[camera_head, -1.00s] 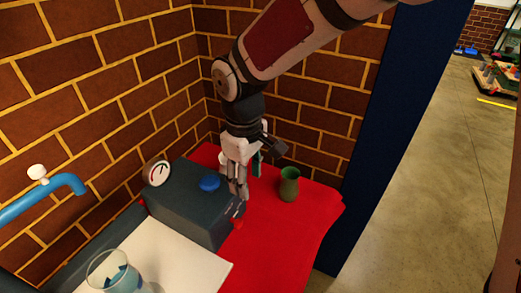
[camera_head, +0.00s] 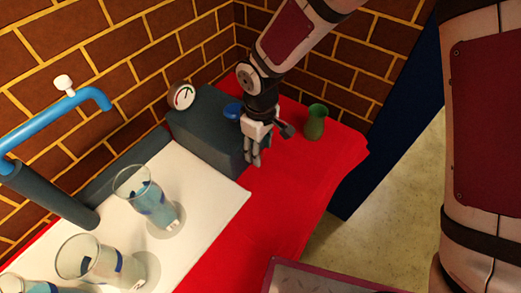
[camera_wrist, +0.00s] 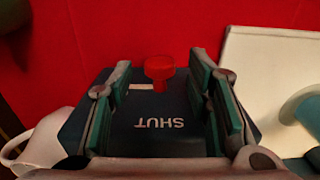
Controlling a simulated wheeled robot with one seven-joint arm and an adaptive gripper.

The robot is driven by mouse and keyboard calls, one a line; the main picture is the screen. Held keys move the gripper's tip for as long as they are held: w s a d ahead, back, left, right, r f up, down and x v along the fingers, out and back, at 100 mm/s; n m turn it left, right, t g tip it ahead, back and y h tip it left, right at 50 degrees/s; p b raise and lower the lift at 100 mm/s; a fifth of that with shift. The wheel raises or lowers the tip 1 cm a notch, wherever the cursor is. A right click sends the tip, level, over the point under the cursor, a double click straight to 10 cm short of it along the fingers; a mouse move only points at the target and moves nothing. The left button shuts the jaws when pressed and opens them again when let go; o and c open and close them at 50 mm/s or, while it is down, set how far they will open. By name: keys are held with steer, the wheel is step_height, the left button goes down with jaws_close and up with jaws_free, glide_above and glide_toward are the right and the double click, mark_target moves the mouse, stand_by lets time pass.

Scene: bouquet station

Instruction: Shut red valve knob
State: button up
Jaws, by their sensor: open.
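The red valve knob (camera_wrist: 159,68) shows in the wrist view, standing on a dark plate (camera_wrist: 150,122) marked "SHUT", which reads upside down. My gripper (camera_wrist: 161,72) is open, with one green-padded finger on each side of the knob and gaps between. In the head view my gripper (camera_head: 253,160) points down at the right side of the dark grey box (camera_head: 205,135), and the knob cannot be made out there. A blue knob (camera_head: 232,110) sits on top of the box, partly behind my arm.
A green vase (camera_head: 315,122) stands right of my gripper on the red cloth (camera_head: 280,195). A gauge (camera_head: 182,97) sits by the brick wall. Several glass vessels (camera_head: 150,200) stand on the white surface (camera_head: 215,200), near a blue tap (camera_head: 60,120). The cloth in front is clear.

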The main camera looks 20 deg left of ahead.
steer(key=shift+f, duration=0.8)
steer(key=shift+c, duration=0.5)
jaws_close()
